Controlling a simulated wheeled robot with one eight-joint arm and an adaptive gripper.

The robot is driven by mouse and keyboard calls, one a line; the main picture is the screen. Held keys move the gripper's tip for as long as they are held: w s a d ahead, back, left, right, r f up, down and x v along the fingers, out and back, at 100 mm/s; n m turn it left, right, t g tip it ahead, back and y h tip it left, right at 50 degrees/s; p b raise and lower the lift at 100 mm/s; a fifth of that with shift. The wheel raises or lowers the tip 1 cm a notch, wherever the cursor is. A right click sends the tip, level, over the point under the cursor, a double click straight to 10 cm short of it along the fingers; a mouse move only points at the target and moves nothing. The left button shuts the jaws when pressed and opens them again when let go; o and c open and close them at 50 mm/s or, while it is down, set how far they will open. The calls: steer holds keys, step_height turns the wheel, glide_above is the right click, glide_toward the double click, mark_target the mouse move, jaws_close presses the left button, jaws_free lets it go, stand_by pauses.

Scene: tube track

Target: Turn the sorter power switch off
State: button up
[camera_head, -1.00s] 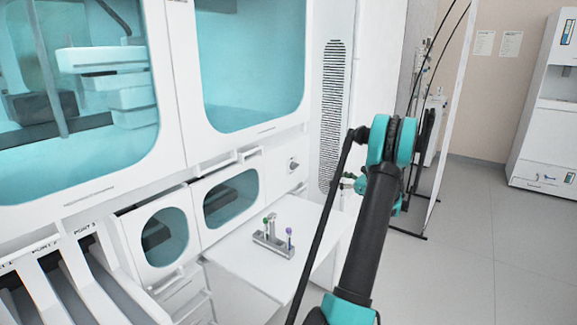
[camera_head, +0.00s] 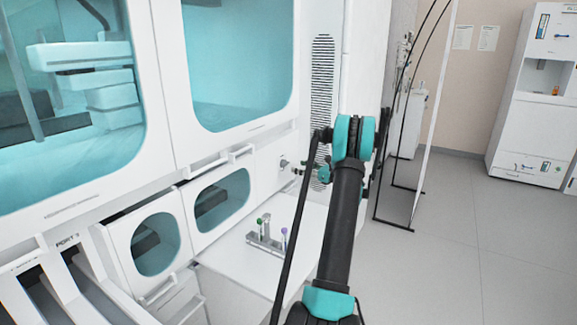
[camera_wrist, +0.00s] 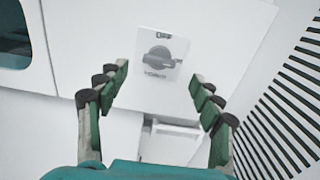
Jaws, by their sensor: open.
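The power switch (camera_wrist: 158,57) is a dark rotary knob on a light square plate with dark lettering, on the white machine front. In the wrist view it lies ahead of my gripper (camera_wrist: 160,79), between and beyond the fingertips. The gripper is open and empty, with a finger on each side, and appears apart from the knob. In the head view the switch (camera_head: 283,162) shows small on the white panel right of the lower windows. My gripper (camera_head: 304,172) is just right of it there, partly hidden by my arm.
A white table (camera_head: 240,262) below the switch bears a small tube rack (camera_head: 265,242) with several capped tubes. A slotted vent (camera_head: 321,110) is right of the switch. A clear panel with a dark frame (camera_head: 420,150) stands right of my arm. Open floor (camera_head: 460,260) lies at right.

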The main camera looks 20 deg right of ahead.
mark_target(287, 164)
steer(key=x, duration=0.6)
steer(key=shift+w+a, duration=0.2)
steer(key=shift+w, duration=0.1)
steer(key=shift+c, duration=0.6)
steer(key=c, duration=1)
steer(key=shift+c, duration=0.2)
